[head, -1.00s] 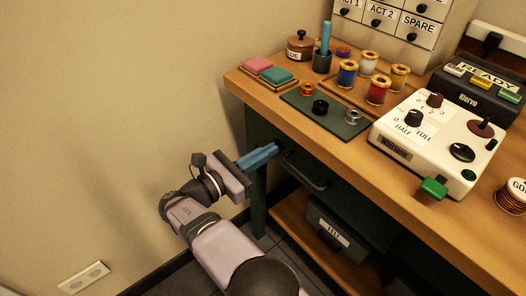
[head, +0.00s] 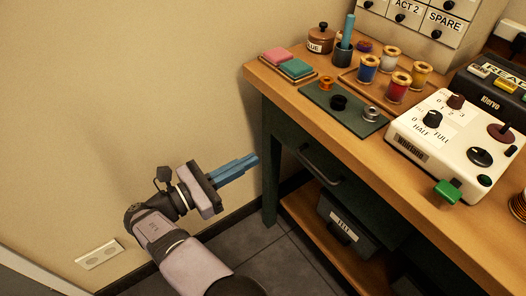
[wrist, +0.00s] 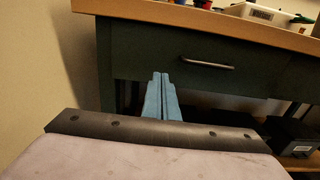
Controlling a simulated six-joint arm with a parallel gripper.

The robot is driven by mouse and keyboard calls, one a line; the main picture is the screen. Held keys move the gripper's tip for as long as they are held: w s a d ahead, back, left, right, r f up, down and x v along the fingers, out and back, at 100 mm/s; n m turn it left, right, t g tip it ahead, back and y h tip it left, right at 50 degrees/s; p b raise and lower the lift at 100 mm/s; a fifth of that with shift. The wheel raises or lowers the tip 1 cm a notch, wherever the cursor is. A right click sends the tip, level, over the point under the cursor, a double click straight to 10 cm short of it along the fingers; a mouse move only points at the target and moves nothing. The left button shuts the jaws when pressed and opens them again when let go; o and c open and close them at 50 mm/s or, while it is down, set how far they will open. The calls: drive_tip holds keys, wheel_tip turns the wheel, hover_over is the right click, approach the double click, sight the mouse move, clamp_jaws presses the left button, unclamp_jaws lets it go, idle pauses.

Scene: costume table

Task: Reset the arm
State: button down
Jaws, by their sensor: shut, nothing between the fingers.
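My gripper (head: 254,159) has blue fingers that are shut with nothing between them. In the head view it is in the air to the left of the costume table's front left leg, below the tabletop. In the wrist view the closed fingers (wrist: 161,80) point toward the dark green drawer front (wrist: 190,62), whose metal handle (wrist: 206,64) is above and right of the fingertips. The drawer (head: 315,160) looks closed in the head view.
The wooden tabletop (head: 365,143) holds a white control box (head: 455,140), several thread spools (head: 398,88) and a dark green mat (head: 350,112). A dark bin (head: 340,228) stands on the lower shelf (head: 295,205). Open floor and bare wall (head: 120,100) lie to the left.

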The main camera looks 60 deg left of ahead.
drive_tip(key=shift+s, duration=1.45)
